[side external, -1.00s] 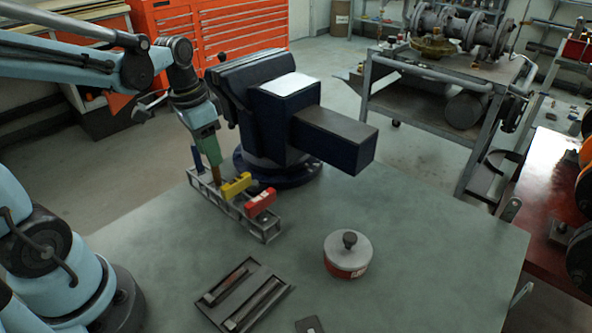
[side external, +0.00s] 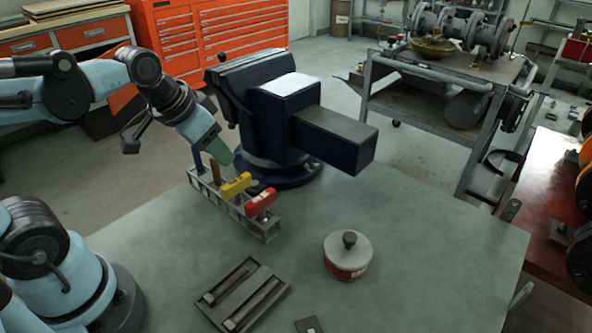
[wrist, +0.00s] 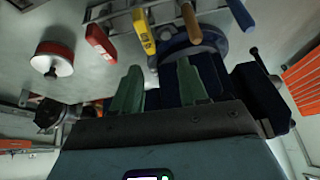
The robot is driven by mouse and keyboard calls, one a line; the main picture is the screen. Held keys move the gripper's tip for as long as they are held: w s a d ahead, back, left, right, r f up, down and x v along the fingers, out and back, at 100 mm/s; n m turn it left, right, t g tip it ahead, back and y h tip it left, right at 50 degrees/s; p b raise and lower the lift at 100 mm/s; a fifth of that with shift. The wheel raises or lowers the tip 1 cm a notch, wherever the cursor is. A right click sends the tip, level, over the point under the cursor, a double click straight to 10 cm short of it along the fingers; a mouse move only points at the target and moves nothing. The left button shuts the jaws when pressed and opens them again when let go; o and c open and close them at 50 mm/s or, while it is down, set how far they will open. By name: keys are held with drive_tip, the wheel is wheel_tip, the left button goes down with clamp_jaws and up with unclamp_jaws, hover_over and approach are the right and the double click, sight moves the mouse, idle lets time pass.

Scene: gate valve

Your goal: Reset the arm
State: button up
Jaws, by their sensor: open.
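My gripper (side external: 222,158) is tilted, its green fingers pointing down and right above the tool rack, near the vise base. In the wrist view its two green fingers (wrist: 160,85) stand apart with nothing between them. The metal rack (side external: 262,231) on the table holds tools with a blue handle (side external: 197,160), a brown handle (side external: 215,170), a yellow handle (side external: 236,185) and a red handle (side external: 261,201). The wrist view also shows the red handle (wrist: 100,42), yellow handle (wrist: 144,32), brown handle (wrist: 191,22) and blue handle (wrist: 240,14), all beyond the fingertips.
A dark blue vise (side external: 335,140) stands close to the gripper's right. A round lidded red-and-white tin (side external: 347,262) and a dark tray (side external: 243,297) are on the green table (side external: 430,260). The table's right part is clear. A red tool cabinet (side external: 235,35) stands behind.

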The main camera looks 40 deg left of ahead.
drive_tip(key=shift+s+d+f+n+t, duration=0.15)
drive_tip(key=shift+d+f+t, duration=0.15)
drive_tip(key=shift+d+t, duration=0.2)
drive_tip(key=shift+s+d+f+n+t, duration=0.15)
drive_tip(key=shift+d+f+t, duration=0.2)
drive_tip(key=shift+d, duration=0.2)
drive_tip(key=shift+r, duration=0.1)
